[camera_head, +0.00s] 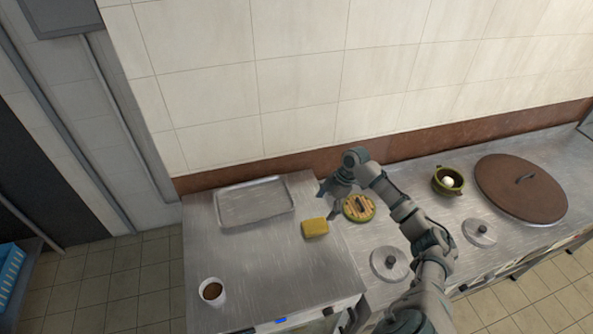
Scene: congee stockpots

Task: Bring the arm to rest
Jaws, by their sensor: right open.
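My right arm comes in from the lower right and reaches over the steel counter (270,262). Its right gripper (327,204) is open and empty, with its fingers apart. The fingers hang above the counter, just above and to the right of a yellow sponge-like block (315,228). I cannot tell exactly how high they are. My left gripper is not in view.
A metal tray (256,222) lies at the back left, and a white cup with brown liquid (212,291) stands at the front left.

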